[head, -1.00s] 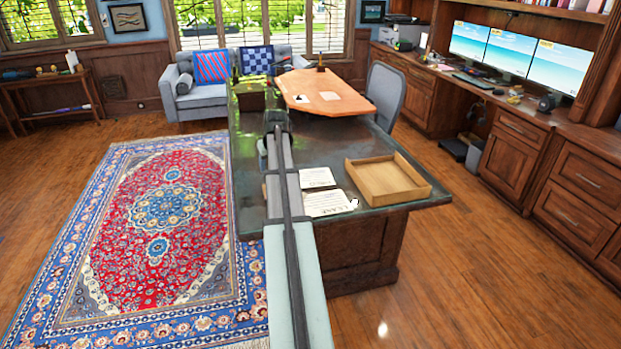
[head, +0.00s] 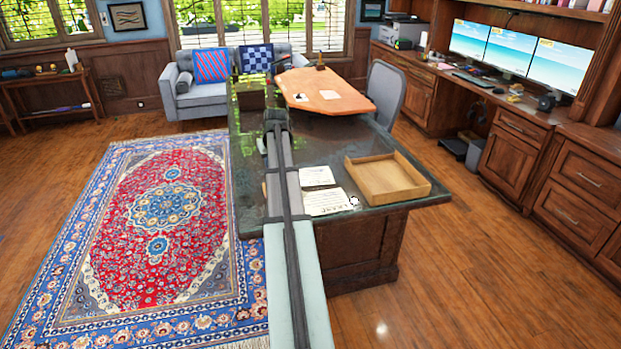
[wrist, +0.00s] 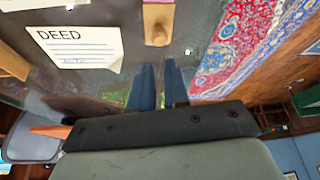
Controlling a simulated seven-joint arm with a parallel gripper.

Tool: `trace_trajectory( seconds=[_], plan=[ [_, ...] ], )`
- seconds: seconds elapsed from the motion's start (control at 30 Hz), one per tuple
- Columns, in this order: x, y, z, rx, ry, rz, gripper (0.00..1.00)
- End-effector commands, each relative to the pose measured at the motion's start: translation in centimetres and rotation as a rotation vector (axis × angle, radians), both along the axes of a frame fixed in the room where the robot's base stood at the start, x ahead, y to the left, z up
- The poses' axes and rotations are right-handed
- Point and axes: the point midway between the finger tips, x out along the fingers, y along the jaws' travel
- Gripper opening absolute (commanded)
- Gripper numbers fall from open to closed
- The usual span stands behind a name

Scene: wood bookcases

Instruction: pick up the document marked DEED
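The document marked DEED (wrist: 76,50) is a cream sheet lying flat on the dark desk top, left of my gripper in the wrist view. Its large title and printed lines are readable. In the head view the sheet (head: 317,177) nearest my arm's far part appears to be this one, though its text is too small to read there. My gripper (wrist: 159,66) has two blue fingers with a narrow gap and nothing seen between them. It is apart from the sheet. In the head view my arm hides the fingers.
A second white sheet (head: 328,203) lies nearer the desk's front edge. An empty wooden tray (head: 388,179) sits right of the sheets. A wooden block (wrist: 158,22) stands beyond my fingertips. The glossy desk top (head: 340,140) is bare behind the sheets.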

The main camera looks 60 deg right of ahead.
Motion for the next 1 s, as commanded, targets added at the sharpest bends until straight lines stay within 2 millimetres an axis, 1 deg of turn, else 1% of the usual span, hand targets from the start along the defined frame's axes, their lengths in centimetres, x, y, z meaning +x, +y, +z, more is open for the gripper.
trace_trajectory(
  seconds=[0.17,0.27,0.33,0.37,0.4,0.47,0.5,0.57,0.6,0.7,0.8,0.9,0.93,1.0],
  plan=[
    [0.5,0.4,-0.2,0.002,0.001,0.008,0.16],
    [2.0,0.0,-0.9,0.009,0.008,0.018,0.16],
    [3.7,-1.3,-1.1,0.016,0.012,0.024,0.16],
    [4.7,-2.1,-1.2,0.018,0.016,0.027,0.16],
    [6.0,-3.2,-1.4,0.019,0.022,0.030,0.16],
    [8.0,-5.4,-1.7,0.016,0.039,0.033,0.16],
    [9.3,-6.9,-1.9,0.012,0.057,0.033,0.16],
    [11.1,-9.2,-2.3,0.014,0.095,0.035,0.16],
    [12.2,-10.7,-2.6,0.020,0.126,0.031,0.16],
    [14.3,-14.2,-3.3,0.051,0.213,-0.026,0.16],
    [15.6,-17.2,-3.7,0.091,0.303,-0.133,0.16],
    [16.1,-19.8,-3.6,0.127,0.393,-0.289,0.16],
    [16.1,-20.5,-3.5,0.138,0.421,-0.346,0.16],
    [15.6,-21.2,-3.1,0.154,0.477,-0.474,0.16]
  ],
)
